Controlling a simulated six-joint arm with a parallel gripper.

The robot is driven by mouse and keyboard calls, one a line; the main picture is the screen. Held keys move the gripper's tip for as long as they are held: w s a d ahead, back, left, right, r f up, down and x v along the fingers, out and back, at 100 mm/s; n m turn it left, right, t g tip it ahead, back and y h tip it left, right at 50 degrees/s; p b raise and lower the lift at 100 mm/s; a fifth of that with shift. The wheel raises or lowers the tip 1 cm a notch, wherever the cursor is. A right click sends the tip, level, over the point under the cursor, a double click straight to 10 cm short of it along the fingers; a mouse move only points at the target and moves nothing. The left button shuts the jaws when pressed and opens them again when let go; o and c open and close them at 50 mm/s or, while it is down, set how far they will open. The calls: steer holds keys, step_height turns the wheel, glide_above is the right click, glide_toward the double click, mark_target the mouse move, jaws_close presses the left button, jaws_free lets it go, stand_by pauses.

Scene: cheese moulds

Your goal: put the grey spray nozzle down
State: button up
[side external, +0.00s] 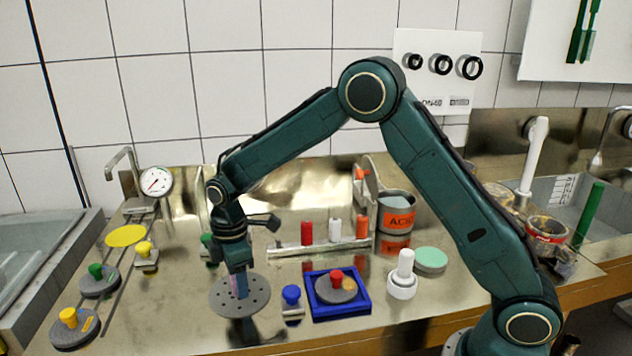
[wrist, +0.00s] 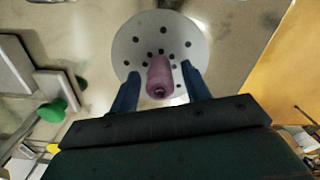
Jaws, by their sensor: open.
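A grey round disc with many holes (side external: 222,299) lies flat on the metal counter, with a mauve cylinder (wrist: 160,78) standing up from its middle. The disc also shows in the wrist view (wrist: 160,25). It is the only thing here that looks like a grey spray nozzle. My gripper (side external: 239,285) points down over the disc, with its blue fingers open on either side of the mauve cylinder. In the wrist view my gripper (wrist: 160,72) shows gaps between the cylinder and both fingers. The fingers hide part of the cylinder in the side view.
A blue knobbed block (side external: 291,296) and a blue tray (side external: 341,313) with a red-knobbed disc stand just right. A white knobbed piece (side external: 402,278) is farther right. Yellow- and green-knobbed pieces are left. A rack (side external: 320,248) stands behind. Counter left of the disc is clear.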

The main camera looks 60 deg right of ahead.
step_height(320, 180, up, 11)
steer(key=shift+r, duration=0.15)
stand_by(0.4)
stand_by(0.5)
steer(key=s+d+r+m+t, duration=0.1)
steer(key=s+d+r+m, duration=0.2)
steer(key=s+r, duration=0.35)
steer(key=s+d+r+m+t, duration=0.2)
steer(key=s+d+r+m, duration=0.15)
steer(key=s, duration=0.55)
steer(key=s+d+m+t, duration=0.1)
steer(key=s+m, duration=0.2)
steer(key=s, duration=0.4)
steer(key=s+d+f+m+t, duration=0.1)
steer(key=s+m, duration=0.2)
steer(key=s, duration=0.5)
steer(key=shift+s+d+f+t, duration=0.25)
steer(key=shift+d+f+t, duration=0.05)
steer(key=shift+d, duration=0.05)
